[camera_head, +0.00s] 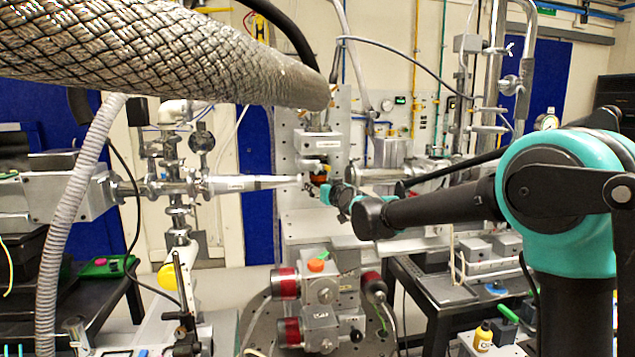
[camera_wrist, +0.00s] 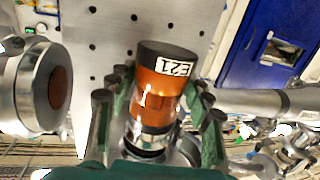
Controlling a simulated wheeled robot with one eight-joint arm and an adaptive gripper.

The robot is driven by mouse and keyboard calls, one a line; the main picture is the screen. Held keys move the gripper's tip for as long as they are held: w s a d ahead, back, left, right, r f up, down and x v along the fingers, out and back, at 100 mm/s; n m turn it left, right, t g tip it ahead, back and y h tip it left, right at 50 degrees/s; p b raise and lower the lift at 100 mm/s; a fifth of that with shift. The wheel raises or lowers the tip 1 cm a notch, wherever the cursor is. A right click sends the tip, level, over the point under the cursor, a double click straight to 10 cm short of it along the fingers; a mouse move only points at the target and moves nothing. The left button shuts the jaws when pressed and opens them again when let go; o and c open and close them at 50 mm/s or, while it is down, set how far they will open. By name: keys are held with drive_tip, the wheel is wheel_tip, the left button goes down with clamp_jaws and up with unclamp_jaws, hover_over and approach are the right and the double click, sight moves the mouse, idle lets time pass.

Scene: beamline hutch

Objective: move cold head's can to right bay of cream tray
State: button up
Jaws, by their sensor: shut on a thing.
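The can (camera_wrist: 157,90) is an orange-brown cylinder with a black cap and a white label with dark characters. It stands slightly tilted in the wrist view. My gripper (camera_wrist: 158,107) has its green, dark-tipped fingers on both sides of the can and is shut on it. A shiny metal ring shows at the can's lower end; I cannot tell whether the can still touches the cold head. In the head view my gripper (camera_head: 333,194) is small and partly hidden, at the central apparatus. I cannot make out the cream tray with certainty.
A round metal flange (camera_wrist: 45,88) is left of the can, and a metal pipe (camera_wrist: 268,101) is to its right. A perforated plate stands behind.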

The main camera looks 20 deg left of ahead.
drive_tip(key=shift+f, duration=1.4)
idle(0.8)
drive_tip(key=shift+f, duration=0.35)
drive_tip(key=shift+f, duration=0.3)
